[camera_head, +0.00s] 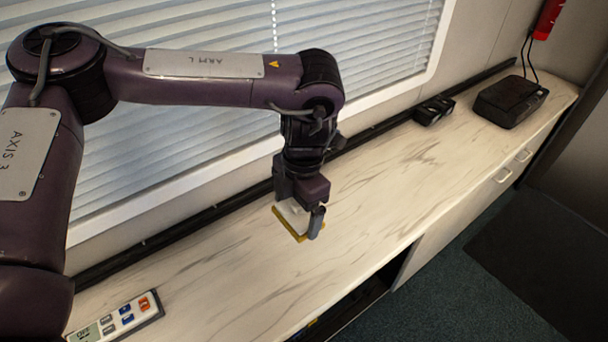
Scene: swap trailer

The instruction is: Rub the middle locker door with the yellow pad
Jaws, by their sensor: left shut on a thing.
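The yellow pad (290,226) is a thin yellow-edged piece with a pale upper part. My left gripper (303,211) is shut on it, pointing down over the middle of the marble-patterned counter (240,265). I cannot tell whether the pad touches the counter or hangs just above it. My right gripper is not in view.
A small black object (433,110) and a black box with a cable (510,101) stand at the far end. A blinded window (180,120) runs behind. Dark floor lies right of the counter.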

